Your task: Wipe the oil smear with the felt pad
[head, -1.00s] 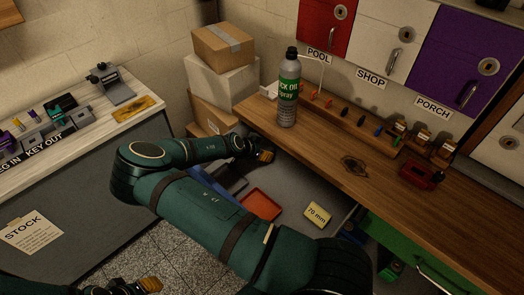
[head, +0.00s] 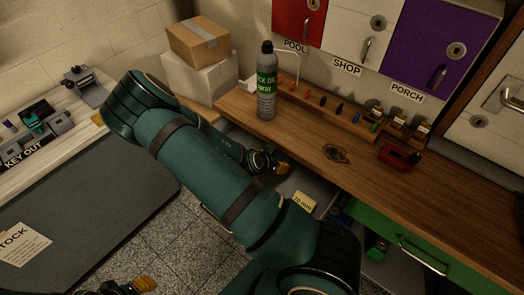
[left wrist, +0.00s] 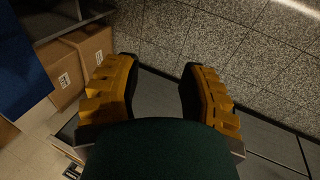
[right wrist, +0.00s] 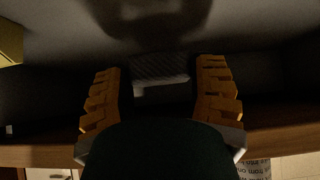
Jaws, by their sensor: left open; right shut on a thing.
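The oil smear (head: 337,153) is a dark, irregular patch on the wooden bench top, right of the spray can. My right gripper (head: 281,168) is at the bench's front edge, left of the smear and apart from it. In the right wrist view, my right gripper (right wrist: 160,92) is shut on a flat grey piece that looks like the felt pad (right wrist: 160,68). The pad cannot be made out in the head view. My left gripper (head: 142,287) is low at the bottom left over the floor. It is open and empty in the left wrist view (left wrist: 160,90).
A spray can (head: 266,90) stands at the bench's left. A rack of keys (head: 330,105) runs along the back, with a red device (head: 399,157) to the right. An open drawer with a 70 mm block (head: 303,203) lies below the front edge.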

